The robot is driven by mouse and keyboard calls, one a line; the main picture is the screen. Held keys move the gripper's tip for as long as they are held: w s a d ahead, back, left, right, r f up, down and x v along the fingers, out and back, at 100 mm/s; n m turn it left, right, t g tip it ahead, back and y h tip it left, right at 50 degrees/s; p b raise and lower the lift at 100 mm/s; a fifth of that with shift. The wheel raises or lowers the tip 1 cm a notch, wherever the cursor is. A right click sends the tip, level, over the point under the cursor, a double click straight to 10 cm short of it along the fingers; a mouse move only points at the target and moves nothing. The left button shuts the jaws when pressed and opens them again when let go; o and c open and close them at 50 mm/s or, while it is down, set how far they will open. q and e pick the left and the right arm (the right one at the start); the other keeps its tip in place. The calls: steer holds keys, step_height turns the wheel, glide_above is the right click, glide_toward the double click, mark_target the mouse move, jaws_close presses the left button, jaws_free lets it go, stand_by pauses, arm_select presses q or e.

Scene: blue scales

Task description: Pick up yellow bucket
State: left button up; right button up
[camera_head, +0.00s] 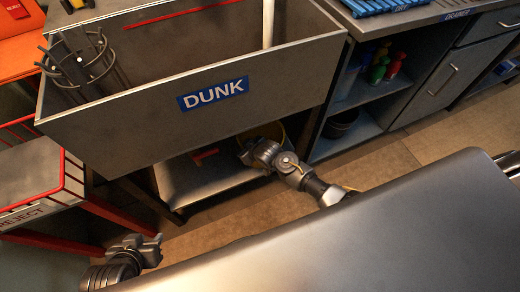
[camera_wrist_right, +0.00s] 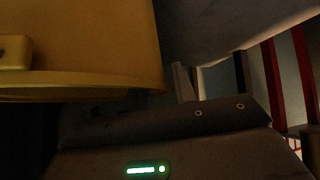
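The yellow bucket (camera_wrist_right: 80,45) fills the upper left of the right wrist view, very close to the camera. In the head view only a part of the yellow bucket (camera_head: 273,130) shows, under the DUNK basin and behind my right gripper (camera_head: 246,152). My right gripper is at the bucket's edge; one finger shows beside the bucket wall in the wrist view (camera_wrist_right: 185,82). The other finger is hidden or too dark, so I cannot tell whether it grips. My left gripper (camera_head: 152,248) is low at the left, away from the bucket; its opening is unclear.
The grey DUNK basin (camera_head: 130,130) stands above a low shelf (camera_head: 205,180) holding a red item (camera_head: 205,156). A wire basket (camera_head: 78,62) hangs at its left. A red-edged REJECT table (camera_head: 35,180) is at left, a cabinet with open shelves (camera_head: 350,95) at right.

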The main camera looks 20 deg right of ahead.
steer(key=shift+w+f, duration=0.15)
jaws_close()
stand_by(1.4)
